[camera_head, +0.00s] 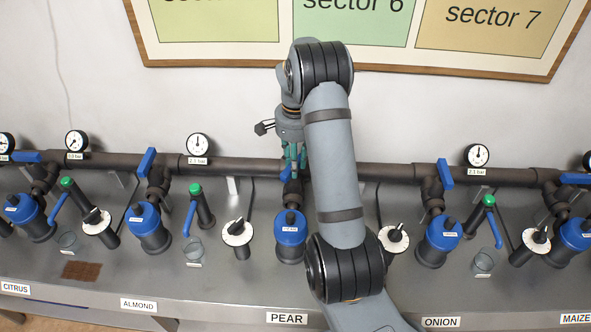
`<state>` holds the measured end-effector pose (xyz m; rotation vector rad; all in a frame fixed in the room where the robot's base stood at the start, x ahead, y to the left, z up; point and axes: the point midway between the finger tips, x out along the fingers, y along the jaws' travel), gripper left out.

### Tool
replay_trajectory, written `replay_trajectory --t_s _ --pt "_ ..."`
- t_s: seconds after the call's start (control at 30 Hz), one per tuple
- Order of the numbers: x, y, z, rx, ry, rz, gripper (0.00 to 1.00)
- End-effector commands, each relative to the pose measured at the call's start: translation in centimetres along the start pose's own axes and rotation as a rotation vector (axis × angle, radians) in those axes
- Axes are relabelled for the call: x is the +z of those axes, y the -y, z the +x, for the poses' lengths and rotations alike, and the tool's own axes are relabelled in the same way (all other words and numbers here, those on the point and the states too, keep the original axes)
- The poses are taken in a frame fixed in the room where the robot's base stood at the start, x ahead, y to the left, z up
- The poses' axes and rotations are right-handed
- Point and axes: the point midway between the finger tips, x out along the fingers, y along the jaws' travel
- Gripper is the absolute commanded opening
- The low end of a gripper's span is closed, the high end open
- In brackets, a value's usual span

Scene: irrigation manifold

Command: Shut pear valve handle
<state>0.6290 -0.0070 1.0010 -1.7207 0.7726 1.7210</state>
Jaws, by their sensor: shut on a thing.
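The PEAR label (287,318) is on the front edge of the bench, below a blue-capped filter (290,230). My gripper (292,173) reaches down to the dark main pipe above this filter. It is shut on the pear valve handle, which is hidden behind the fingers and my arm. I cannot tell the handle's angle from this view.
Blue handles at almond (147,162) and onion (445,173) stand across the main pipe (245,166). The citrus handle (27,156) lies along it. Gauges (198,145), dials (237,233) and green-topped taps (201,205) stand close by. Sector boards (500,25) hang behind.

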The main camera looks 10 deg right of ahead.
Motion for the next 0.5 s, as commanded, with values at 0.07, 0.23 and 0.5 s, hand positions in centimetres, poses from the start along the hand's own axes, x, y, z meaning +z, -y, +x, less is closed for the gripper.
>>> replay_trajectory --t_s 0.07,0.23,0.5 --pt "-0.05 0.05 0.46 -0.002 -0.003 0.073 0.00" --pt "0.04 0.07 0.41 -0.003 -0.003 0.235 0.00" --pt "0.21 0.11 0.37 -0.003 -0.002 0.492 0.00"
